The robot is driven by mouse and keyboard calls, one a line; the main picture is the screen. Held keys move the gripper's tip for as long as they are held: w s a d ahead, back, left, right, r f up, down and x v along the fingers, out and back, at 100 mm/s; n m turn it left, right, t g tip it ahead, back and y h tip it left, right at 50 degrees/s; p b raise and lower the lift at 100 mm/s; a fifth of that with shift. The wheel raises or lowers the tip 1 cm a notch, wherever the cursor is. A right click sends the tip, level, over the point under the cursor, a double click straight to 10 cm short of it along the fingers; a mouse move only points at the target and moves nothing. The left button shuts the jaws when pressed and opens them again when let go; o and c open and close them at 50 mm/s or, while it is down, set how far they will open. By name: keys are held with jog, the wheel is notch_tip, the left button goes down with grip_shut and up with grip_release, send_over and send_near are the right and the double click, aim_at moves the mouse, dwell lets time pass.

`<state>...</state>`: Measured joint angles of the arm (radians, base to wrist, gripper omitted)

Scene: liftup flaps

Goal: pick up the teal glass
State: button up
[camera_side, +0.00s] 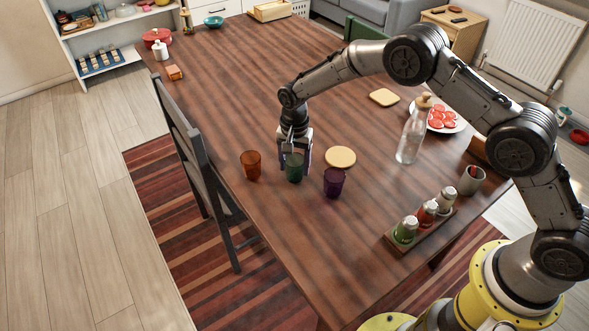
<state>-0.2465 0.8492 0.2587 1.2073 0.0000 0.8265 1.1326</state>
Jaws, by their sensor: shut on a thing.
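The teal glass (294,170) stands upright on the wooden table, between an orange glass (251,164) on its left and a purple glass (334,182) on its right. My gripper (294,160) points down from above, with its fingers around the upper part of the teal glass, and is shut on it. The glass's base looks to be on or very near the tabletop; I cannot tell whether there is a gap. The fingers hide part of its rim and sides.
A round wooden coaster (340,157) lies right of my gripper. A clear bottle (411,135), a plate of red slices (441,118) and a rack of several small bottles (420,230) stand further right. A dark chair (195,160) is at the left edge. The table's far middle is clear.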

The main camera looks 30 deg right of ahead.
jog(key=c, duration=0.5)
jog(key=shift+r, duration=0.2)
